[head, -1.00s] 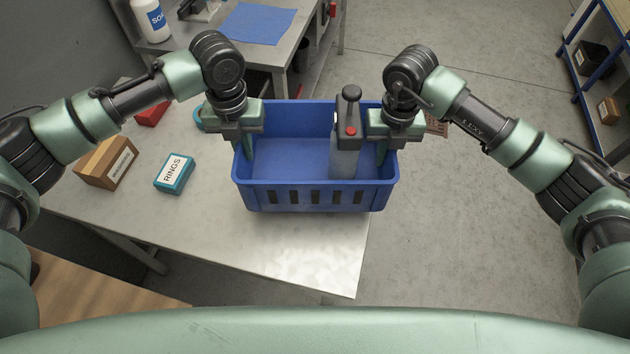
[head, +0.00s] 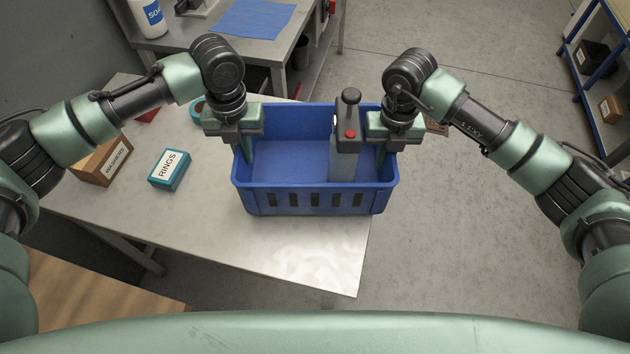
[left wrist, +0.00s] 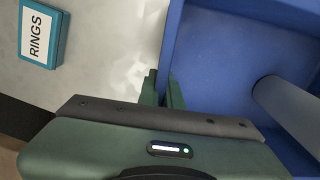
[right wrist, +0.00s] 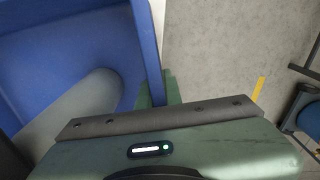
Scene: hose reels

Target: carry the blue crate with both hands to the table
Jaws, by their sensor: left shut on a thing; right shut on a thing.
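The blue crate (head: 315,202) is level over the right part of the grey table (head: 200,230); whether it touches the top I cannot tell. Its right end reaches past the table's right edge. My left gripper (head: 246,152) is shut on the crate's left wall, and my right gripper (head: 382,152) on its right wall.
On the table's left are a teal RINGS box (head: 169,170) and a brown box (head: 103,160). A teal roll (head: 196,108) is partly hidden behind my left gripper. Another table with a blue mat (head: 257,18) stands behind. The table front is clear.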

